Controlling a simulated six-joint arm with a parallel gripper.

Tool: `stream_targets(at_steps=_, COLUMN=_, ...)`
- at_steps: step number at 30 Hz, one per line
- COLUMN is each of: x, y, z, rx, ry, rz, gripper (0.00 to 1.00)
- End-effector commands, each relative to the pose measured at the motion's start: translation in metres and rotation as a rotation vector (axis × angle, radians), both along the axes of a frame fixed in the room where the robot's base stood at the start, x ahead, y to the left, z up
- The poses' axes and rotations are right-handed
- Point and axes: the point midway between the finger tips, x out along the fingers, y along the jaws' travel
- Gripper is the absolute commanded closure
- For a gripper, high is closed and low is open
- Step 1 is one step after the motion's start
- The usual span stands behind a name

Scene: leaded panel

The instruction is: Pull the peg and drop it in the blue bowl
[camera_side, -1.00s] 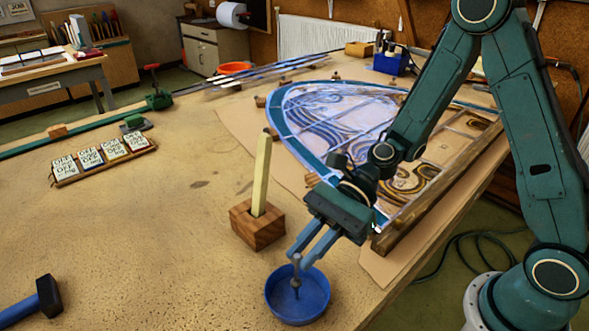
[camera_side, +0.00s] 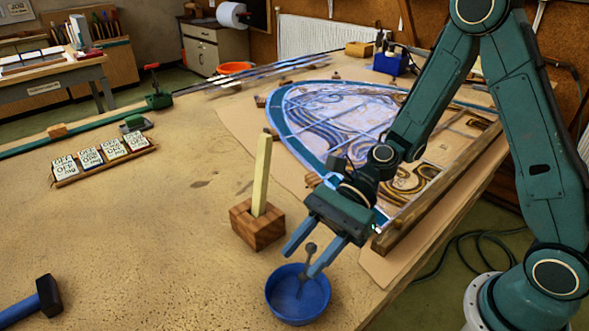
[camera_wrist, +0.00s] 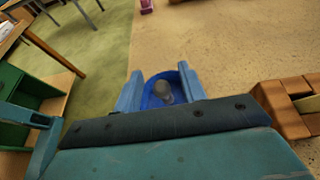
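The grey peg (camera_side: 310,248) has a round head and a thin shaft. It is between the parted fingers of my gripper (camera_side: 299,262), clear of at least the left finger, and tilted a little. Its lower part is over or inside the blue bowl (camera_side: 275,303); I cannot tell whether it rests on the bottom. My gripper is open above the bowl. In the wrist view the peg's head (camera_wrist: 162,89) shows between the two blue fingers, with the bowl (camera_wrist: 153,103) behind it.
A wooden block (camera_side: 257,232) with an upright pale stick (camera_side: 262,178) stands just left of the bowl. The leaded panel (camera_side: 330,122) lies behind, with a wooden bar (camera_side: 425,200) along its edge. A hammer (camera_side: 35,302) lies front left.

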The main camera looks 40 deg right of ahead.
Motion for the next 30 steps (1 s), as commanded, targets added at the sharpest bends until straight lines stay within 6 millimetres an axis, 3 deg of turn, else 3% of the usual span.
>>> stream_targets(at_steps=14, x=0.002, y=-0.012, z=0.006, rx=0.001, ry=-0.005, rz=-0.003, gripper=0.59)
stream_targets(at_steps=30, x=0.003, y=-0.070, z=0.030, rx=0.001, ry=-0.005, rz=-0.004, gripper=0.59)
